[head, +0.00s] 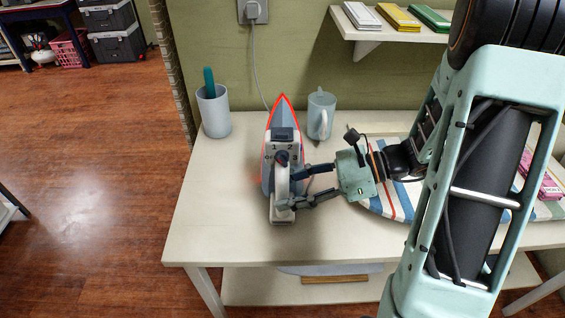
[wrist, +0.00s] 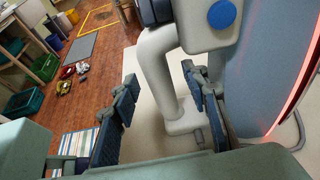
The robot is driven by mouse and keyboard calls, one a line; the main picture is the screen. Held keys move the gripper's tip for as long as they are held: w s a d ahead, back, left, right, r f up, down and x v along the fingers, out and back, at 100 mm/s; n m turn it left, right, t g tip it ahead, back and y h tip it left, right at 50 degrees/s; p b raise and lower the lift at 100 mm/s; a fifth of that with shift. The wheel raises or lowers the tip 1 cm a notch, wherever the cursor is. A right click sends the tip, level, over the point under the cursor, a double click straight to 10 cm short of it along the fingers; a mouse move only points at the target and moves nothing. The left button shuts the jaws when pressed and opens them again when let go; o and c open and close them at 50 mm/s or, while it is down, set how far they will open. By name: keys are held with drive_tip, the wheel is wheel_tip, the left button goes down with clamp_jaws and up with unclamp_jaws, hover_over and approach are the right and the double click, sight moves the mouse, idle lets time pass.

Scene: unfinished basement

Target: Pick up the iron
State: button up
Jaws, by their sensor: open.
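The iron (head: 283,185) stands upright on its heel on the white table, its soleplate edged in glowing red and its tip pointing up. My gripper (head: 294,188) is at the right side of the iron, with its fingers at the iron's light grey handle. In the wrist view the handle (wrist: 162,75) rises between and just beyond the two open fingers of my gripper (wrist: 160,92). The soleplate (wrist: 270,60) is at the right of that view. I cannot tell whether either finger touches the handle.
On the table (head: 215,225) are a cup with a teal object (head: 213,110) and a mug (head: 320,115) behind the iron. A striped ironing board (head: 405,200) lies to the right under my arm. A cord (head: 255,65) runs from the wall socket. The table's front left is clear.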

drive_tip(key=shift+x, duration=0.8)
drive_tip(key=shift+c, duration=0.6)
clamp_jaws()
drive_tip(key=shift+w+r, duration=0.1)
drive_tip(key=shift+r, duration=0.1)
